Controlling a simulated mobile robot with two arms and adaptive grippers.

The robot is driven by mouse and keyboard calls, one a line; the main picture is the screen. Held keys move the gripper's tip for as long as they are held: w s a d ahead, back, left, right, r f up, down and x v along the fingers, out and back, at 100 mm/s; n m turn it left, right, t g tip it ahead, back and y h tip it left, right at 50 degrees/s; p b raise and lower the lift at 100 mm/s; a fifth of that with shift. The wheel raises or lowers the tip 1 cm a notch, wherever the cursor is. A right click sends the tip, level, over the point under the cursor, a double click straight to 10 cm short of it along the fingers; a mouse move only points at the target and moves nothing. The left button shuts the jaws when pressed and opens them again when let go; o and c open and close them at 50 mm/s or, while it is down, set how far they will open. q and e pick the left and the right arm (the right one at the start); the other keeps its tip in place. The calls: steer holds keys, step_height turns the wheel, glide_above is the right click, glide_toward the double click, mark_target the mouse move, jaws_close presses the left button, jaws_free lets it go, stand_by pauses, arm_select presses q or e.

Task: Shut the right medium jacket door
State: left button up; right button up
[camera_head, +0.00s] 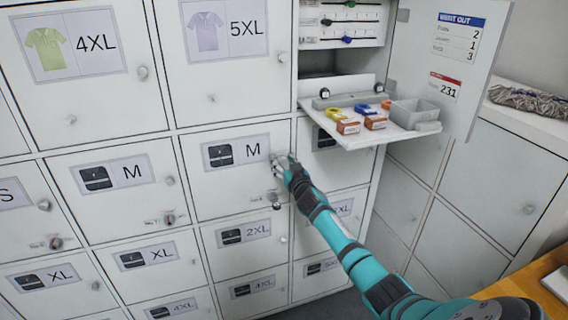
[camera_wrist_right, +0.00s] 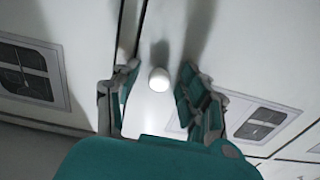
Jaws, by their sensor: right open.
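The right medium jacket door (camera_head: 238,183) is a white locker door with a jacket label marked M. In the head view it looks about flush with its neighbours; I cannot tell whether it is fully shut. My right gripper (camera_head: 280,165) is at its right edge, covering its knob. In the right wrist view a white round knob (camera_wrist_right: 158,80) lies between the spread fingers of the gripper (camera_wrist_right: 160,98), with gaps visible at both sides. A dark gap runs along the door edge beside the knob. My left gripper is not in view.
Another M door (camera_head: 112,205) is to the left. At upper right, a fold-down shelf (camera_head: 385,137) sticks out above my right arm, holding small boxes and a grey bin (camera_head: 413,113). An open door (camera_head: 445,60) with notices stands beside it. A wooden surface (camera_head: 535,280) is at lower right.

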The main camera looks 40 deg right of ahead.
steer(key=shift+s, duration=0.1)
steer(key=v, duration=1.2)
